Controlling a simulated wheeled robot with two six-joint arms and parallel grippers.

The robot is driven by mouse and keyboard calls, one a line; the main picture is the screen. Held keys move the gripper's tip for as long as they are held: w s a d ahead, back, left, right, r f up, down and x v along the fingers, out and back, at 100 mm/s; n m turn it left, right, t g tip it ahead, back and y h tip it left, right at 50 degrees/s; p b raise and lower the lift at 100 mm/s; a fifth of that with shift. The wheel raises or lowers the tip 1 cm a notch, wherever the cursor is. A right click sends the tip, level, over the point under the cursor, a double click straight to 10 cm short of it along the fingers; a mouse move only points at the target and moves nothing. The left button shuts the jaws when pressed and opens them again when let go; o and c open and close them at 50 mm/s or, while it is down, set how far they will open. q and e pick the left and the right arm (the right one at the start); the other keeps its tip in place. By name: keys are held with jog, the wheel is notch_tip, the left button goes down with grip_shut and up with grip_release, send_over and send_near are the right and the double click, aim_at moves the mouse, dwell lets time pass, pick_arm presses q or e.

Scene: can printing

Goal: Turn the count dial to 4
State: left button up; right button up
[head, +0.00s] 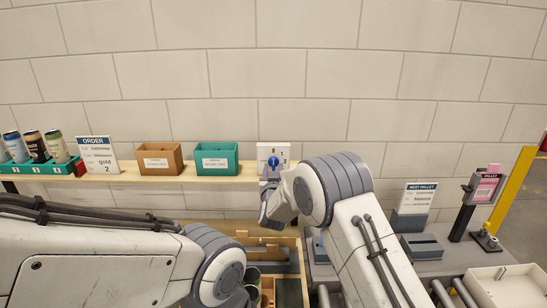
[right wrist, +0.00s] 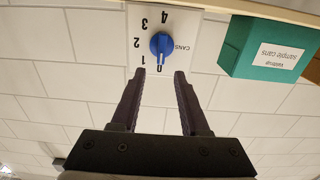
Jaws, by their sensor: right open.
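The count dial is a white plate (head: 265,152) with a blue knob (head: 273,161), upright at the right end of the wooden shelf. In the right wrist view, which is upside down, the plate is marked CANS with 0 to 4 around the blue knob (right wrist: 160,44). The knob's pointer end appears to face 0. My right gripper (right wrist: 160,74) is open and empty, with its fingertips either side of the 0, just short of the knob in the picture. In the head view the right gripper (head: 270,190) is just below the dial, its fingertips unclear. My left gripper is hidden; only its arm shows.
A teal bin (head: 217,161) stands left of the dial, close to it; it also shows in the right wrist view (right wrist: 268,48). A brown bin (head: 160,160), an order sign (head: 98,156) reading gold 2, and several cans are further left. A pallet sign (head: 414,198) stands at right.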

aim_at(274, 160)
jog(key=shift+w+p, duration=0.95)
jog(key=shift+w, duration=1.35)
grip_shut()
